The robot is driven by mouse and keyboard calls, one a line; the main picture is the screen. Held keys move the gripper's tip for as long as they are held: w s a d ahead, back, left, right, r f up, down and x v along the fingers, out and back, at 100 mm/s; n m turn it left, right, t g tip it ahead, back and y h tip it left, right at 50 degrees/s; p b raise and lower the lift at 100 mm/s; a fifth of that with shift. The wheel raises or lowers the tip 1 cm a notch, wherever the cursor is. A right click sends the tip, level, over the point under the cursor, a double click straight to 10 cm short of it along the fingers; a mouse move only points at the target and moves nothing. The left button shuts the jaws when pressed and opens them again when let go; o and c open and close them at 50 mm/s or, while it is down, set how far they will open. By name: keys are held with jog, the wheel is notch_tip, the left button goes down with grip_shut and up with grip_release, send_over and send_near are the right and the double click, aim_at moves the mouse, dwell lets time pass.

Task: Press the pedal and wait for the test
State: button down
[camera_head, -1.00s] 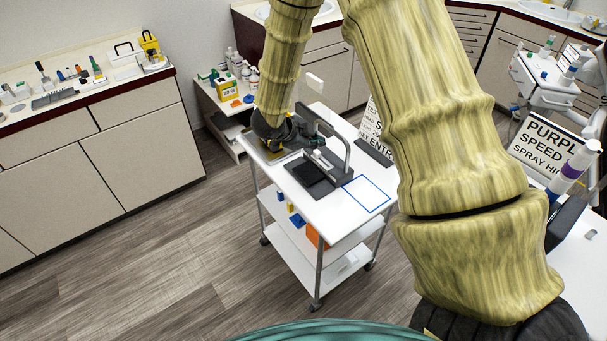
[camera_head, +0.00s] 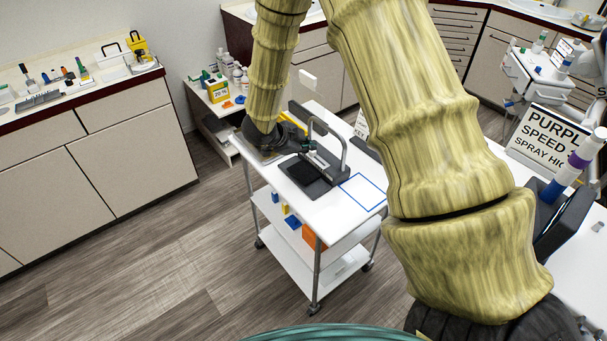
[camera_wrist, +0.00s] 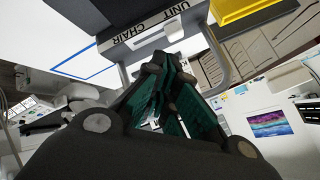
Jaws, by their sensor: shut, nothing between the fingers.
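A dark foot control with a black pad (camera_head: 304,175) and a raised grey bar handle (camera_head: 343,150) sits on the top of a white cart (camera_head: 330,212). My gripper (camera_head: 295,143) is over the cart's back left part, close to the left side of the control. In the wrist view the gripper's dark teal fingers (camera_wrist: 165,75) are together with nothing between them. The grey bar (camera_wrist: 218,62) and a "CHAIR UNIT" label (camera_wrist: 150,28) are just beyond them. Whether the fingers touch the control cannot be told.
A blue outlined rectangle (camera_head: 362,191) on the cart is empty. Blue and orange blocks (camera_head: 311,237) are on the lower shelf. A counter (camera_head: 100,150) is at left. The floor in front is clear.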

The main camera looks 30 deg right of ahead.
jog(key=b, duration=0.3)
send_over(306, 173)
notch_tip(306, 173, down, 4)
jog(key=shift+f, duration=0.25)
jog(key=shift+f+b, duration=0.6)
jog(key=shift+f, duration=0.65)
jog(key=shift+a+f, duration=0.1)
jog(key=shift+f, duration=0.35)
jog(key=shift+s+f, duration=0.1)
jog(key=shift+f, duration=0.3)
dwell(1.1)
jog(key=shift+r+p, duration=0.5)
jog(key=shift+r, duration=0.35)
jog(key=shift+r+p, duration=1.95)
jog(key=shift+r, duration=0.55)
